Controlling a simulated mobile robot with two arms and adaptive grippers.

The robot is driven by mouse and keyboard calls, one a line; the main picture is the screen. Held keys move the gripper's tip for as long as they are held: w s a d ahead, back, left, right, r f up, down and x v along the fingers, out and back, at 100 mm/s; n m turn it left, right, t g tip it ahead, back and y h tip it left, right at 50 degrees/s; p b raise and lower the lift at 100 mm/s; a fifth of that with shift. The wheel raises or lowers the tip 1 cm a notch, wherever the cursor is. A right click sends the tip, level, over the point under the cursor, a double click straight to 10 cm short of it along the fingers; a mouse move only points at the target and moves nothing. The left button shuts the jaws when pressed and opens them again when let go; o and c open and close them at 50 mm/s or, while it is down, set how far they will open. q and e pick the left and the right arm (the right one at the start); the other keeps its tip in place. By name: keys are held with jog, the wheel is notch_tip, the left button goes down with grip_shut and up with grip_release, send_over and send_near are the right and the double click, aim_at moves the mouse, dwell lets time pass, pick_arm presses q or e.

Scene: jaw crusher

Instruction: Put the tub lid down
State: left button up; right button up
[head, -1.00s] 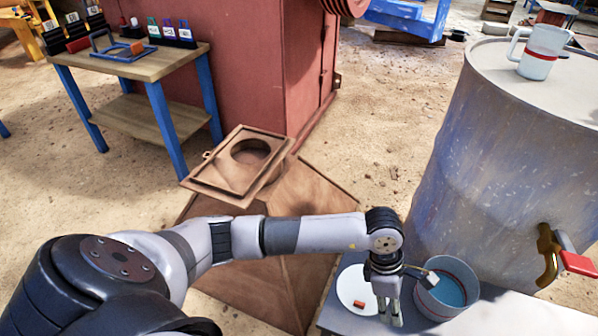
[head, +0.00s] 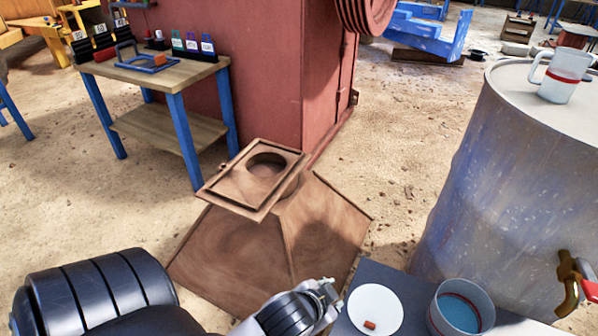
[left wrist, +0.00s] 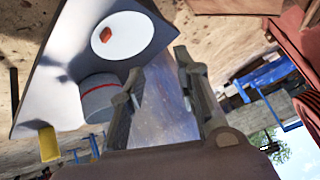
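The tub lid, a white disc with a small orange-red knob (head: 376,308), lies flat on the grey bench. It also shows in the left wrist view (left wrist: 122,40). The tub (head: 461,308), grey with a red band and blue inside, stands open just right of the lid; it also shows in the left wrist view (left wrist: 101,97). My left gripper (left wrist: 158,65) has its fingers apart with nothing between them, clear of lid and tub. In the head view my left arm's end is low, left of the bench. My right gripper is in neither view.
The grey bench (head: 378,268) has a large metal drum (head: 500,185) close behind it, with a jug (head: 562,75) on top and a brass tap (head: 571,282) low down. A brown hopper-like form (head: 318,235) stands left of the bench. Sandy floor lies beyond.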

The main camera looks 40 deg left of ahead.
pick_arm(q)
jog(key=s+f+n+g+h, duration=0.1)
jog(key=s+f+g, duration=0.3)
jog(key=s, duration=0.6)
jog(key=shift+s+d+g, duration=0.2)
jog(key=shift+d+g, duration=0.1)
jog(key=shift+d, duration=0.15)
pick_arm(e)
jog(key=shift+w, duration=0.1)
